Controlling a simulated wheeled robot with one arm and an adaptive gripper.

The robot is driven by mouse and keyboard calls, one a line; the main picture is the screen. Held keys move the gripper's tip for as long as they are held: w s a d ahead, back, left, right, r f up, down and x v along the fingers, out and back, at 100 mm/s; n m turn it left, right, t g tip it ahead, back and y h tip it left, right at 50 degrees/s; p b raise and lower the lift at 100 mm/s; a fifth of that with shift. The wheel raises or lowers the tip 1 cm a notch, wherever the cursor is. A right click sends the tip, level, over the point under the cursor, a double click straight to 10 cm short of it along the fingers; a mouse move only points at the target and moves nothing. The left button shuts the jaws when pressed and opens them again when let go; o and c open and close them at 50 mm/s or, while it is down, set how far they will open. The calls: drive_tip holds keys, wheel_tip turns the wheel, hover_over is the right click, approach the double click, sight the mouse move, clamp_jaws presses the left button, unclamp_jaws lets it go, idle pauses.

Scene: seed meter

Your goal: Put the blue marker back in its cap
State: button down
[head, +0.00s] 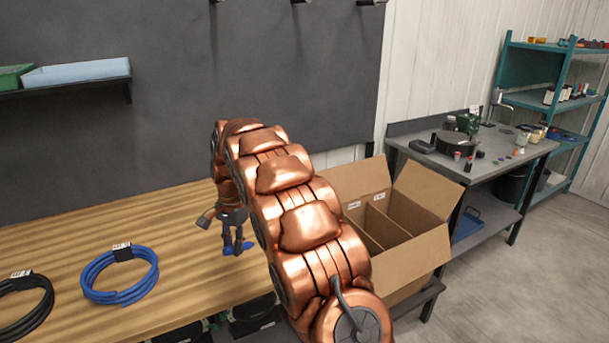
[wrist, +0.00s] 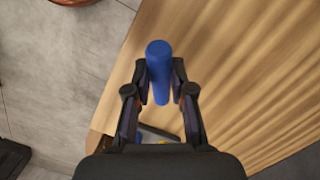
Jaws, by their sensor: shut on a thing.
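My gripper (head: 237,243) points down near the front edge of the wooden bench (head: 140,235) in the head view. In the wrist view, my gripper (wrist: 159,78) is shut on a blue cylinder, the blue marker (wrist: 158,72), held between the two fingertips. One end of the marker sticks out past the fingers towards the top of that picture. In the head view only small bits of blue show at the fingertips. I cannot tell from the frames whether the marker touches the bench. I cannot make out a separate cap.
A blue cable coil (head: 90,293) and a black coil (head: 40,308) lie on the bench to the left. An open cardboard box (head: 418,251) with dividers stands to the right. A grey workbench (head: 520,146) with small items and a teal shelf (head: 549,50) stand further back.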

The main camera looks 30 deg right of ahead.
drive_tip(key=d+m+y, duration=0.1)
drive_tip(key=w+d+r+m, duration=0.1)
drive_tip(key=m, duration=0.1)
drive_tip(key=r+m+y, duration=0.1)
drive_tip(key=shift+w+d+r+m+y, duration=0.2)
drive_tip(key=shift+w+d+m+y, duration=0.1)
drive_tip(key=shift+d, duration=0.1)
drive_tip(key=d+m, duration=0.1)
drive_tip(key=r+m+t+y, duration=0.1)
drive_tip(key=shift+w+d+r+m, duration=0.2)
drive_tip(key=shift+w+d+m, duration=0.1)
drive_tip(key=shift+d, duration=0.1)
drive_tip(key=d+r+m+t+h, duration=0.1)
drive_tip(key=d+r+m+t, duration=0.25)
drive_tip(key=d+m, duration=0.2)
drive_tip(key=d+r+m+t+h+p, duration=0.1)
drive_tip(key=d+r+m+t, duration=0.1)
drive_tip(key=d+m+t, duration=0.4)
drive_tip(key=d+r+m+t+h, duration=0.1)
drive_tip(key=d+r+m+t, duration=0.2)
drive_tip(key=d, duration=0.5)
wheel_tip(320, 180, down, 8)
drive_tip(key=b, duration=0.5)
drive_tip(key=shift+w+b, duration=0.15)
drive_tip(key=shift+b, duration=0.25)
drive_tip(key=shift+w+a+f+t+b, duration=0.2)
drive_tip(key=shift+t+b, duration=0.25)
drive_tip(key=shift+b, duration=0.95)
drive_tip(key=shift+s+d+f, duration=0.2)
drive_tip(key=shift+f, duration=0.4)
